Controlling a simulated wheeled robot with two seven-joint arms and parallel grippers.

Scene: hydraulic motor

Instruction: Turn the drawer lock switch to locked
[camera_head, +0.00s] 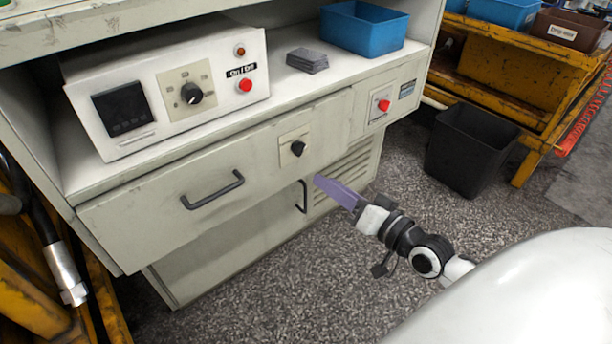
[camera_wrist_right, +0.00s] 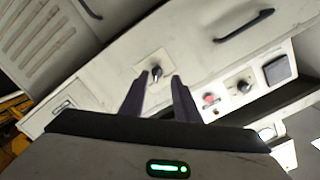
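The drawer lock switch (camera_head: 297,148) is a black knob on a small beige plate on the drawer front (camera_head: 255,155), right of the drawer's dark handle (camera_head: 212,190). My right gripper (camera_head: 318,180) has purple fingers and is in front of the drawer, just below and right of the switch in the head view. In the right wrist view the fingers of the right gripper (camera_wrist_right: 160,80) stand apart with nothing between them. The switch (camera_wrist_right: 156,72) shows just beyond and between their tips, apparently untouched. My left gripper is not in view.
A control box (camera_head: 170,90) with another black knob (camera_head: 191,93) and a red button (camera_head: 245,85) stands on the shelf above. A second red button (camera_head: 383,105) is right of the drawer. A black bin (camera_head: 470,150) stands on the floor at right.

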